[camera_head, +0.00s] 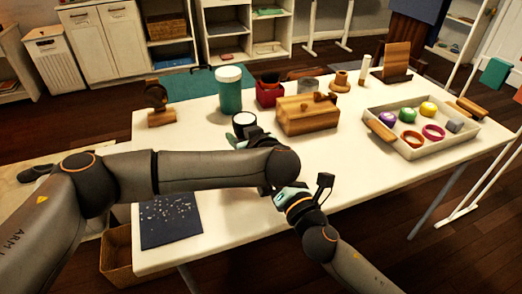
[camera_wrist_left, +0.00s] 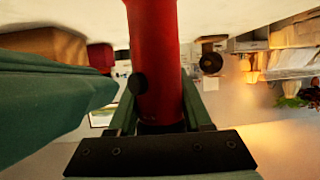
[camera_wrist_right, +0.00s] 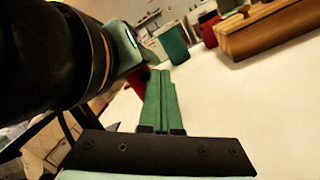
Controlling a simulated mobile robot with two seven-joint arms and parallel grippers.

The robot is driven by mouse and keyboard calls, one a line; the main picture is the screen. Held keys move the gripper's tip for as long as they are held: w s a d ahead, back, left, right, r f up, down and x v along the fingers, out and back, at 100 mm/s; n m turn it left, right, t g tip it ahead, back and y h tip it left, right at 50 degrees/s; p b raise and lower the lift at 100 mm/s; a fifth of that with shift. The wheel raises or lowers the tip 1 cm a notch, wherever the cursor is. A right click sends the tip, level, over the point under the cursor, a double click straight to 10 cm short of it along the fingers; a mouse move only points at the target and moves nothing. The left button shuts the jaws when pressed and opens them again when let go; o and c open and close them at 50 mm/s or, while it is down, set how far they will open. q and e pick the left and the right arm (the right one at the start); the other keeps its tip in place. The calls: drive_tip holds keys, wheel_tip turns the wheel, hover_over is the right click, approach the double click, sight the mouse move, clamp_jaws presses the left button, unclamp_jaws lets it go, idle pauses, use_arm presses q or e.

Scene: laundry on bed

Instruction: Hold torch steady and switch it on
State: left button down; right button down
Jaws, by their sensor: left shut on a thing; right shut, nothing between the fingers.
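The torch is a red cylinder (camera_wrist_left: 155,45) with a small round black button (camera_wrist_left: 138,83) on its side, in the left wrist view. My left gripper (camera_wrist_left: 157,112) is shut around its body. In the head view my left forearm hides most of this grip; a round white-faced dark end (camera_head: 243,119), seemingly the torch's head, shows behind it. My right gripper (camera_wrist_right: 160,75) is shut and empty, with a bit of red torch beyond its tips. In the left wrist view its green fingers (camera_wrist_left: 50,105) come from the left, tips close to the button; I cannot tell whether they touch.
On the white table (camera_head: 345,185) stand a teal jar (camera_head: 230,92), a wooden box (camera_head: 308,115), a red container (camera_head: 269,94) and a tray (camera_head: 455,140) of small items. A dark blue speckled mat (camera_head: 170,220) lies front left. The table's front right is clear.

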drive_tip(key=shift+a+r, duration=0.2)
drive_tip(key=shift+a, duration=0.25)
idle(0.3)
drive_tip(key=shift+s+d+r, duration=0.1)
drive_tip(key=shift+s+d, duration=0.4)
drive_tip(key=shift+d, duration=0.5)
drive_tip(key=shift+s+d, duration=0.2)
drive_tip(key=shift+d, duration=0.3)
drive_tip(key=shift+s+d, duration=0.55)
drive_tip(key=shift+d, duration=0.3)
drive_tip(key=shift+s+d, duration=0.55)
drive_tip(key=shift+d, duration=0.3)
drive_tip(key=shift+f, duration=0.2)
